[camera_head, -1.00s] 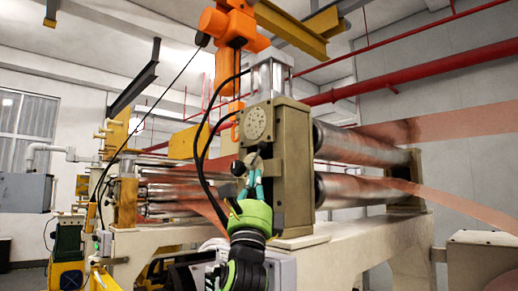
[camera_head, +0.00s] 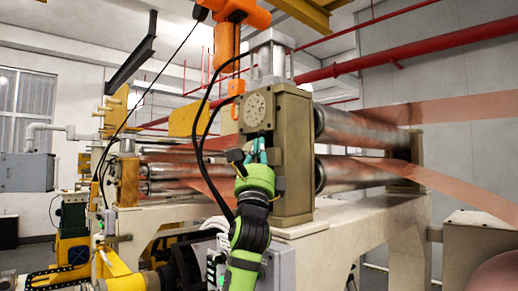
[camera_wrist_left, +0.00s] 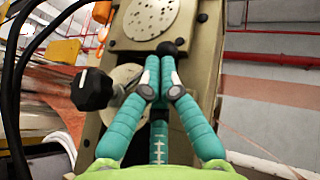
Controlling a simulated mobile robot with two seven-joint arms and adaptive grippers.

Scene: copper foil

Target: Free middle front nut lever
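The front plate of the roller stand (camera_head: 294,165) is a beige upright block with a dotted round disc (camera_head: 255,109), also seen in the left wrist view (camera_wrist_left: 150,16). My left gripper (camera_head: 258,146) is at this plate, below the disc. In the left wrist view its teal fingers (camera_wrist_left: 160,74) are drawn close together, just below a dark ball end (camera_wrist_left: 172,47) of what seems the nut lever. The fingers hide the lever's shaft. A black faceted knob (camera_wrist_left: 92,90) on a short rod sits left of the fingers, apart from them. My right gripper is not in view.
Black cables (camera_head: 200,135) hang left of the plate, close to my left arm. Steel rollers (camera_head: 355,133) with copper foil (camera_head: 440,180) extend to the right. An orange hoist (camera_head: 228,45) hangs above. A beige frame beam (camera_head: 350,222) lies below.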

